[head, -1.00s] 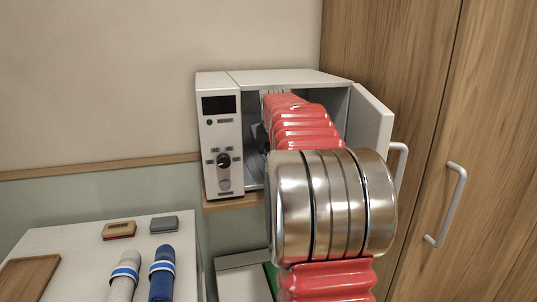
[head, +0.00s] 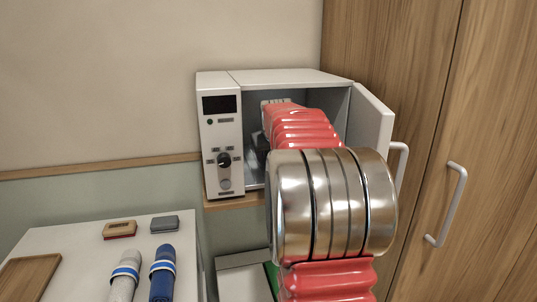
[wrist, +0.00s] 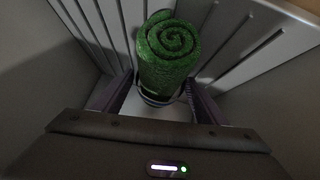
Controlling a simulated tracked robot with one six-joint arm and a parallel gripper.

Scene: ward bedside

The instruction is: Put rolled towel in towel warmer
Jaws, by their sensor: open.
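The towel warmer (head: 222,150) is a white box with a control panel at left, and its door (head: 371,127) stands open at right. My arm reaches into its chamber and hides much of the inside in the head view. In the wrist view, a green rolled towel (wrist: 166,55) shows its spiral end and has a pale band low down. It is between the two fingers of my gripper (wrist: 163,100), which are open on either side of it. Grey ribbed walls are close behind and beside the towel. Whether either finger touches it is unclear.
At lower left, a white table (head: 75,238) holds a grey rolled towel (head: 123,280), a blue rolled towel (head: 162,278), two small blocks and a wooden tray (head: 28,276). A wooden cabinet (head: 415,60) with handles is close on the right of the warmer door.

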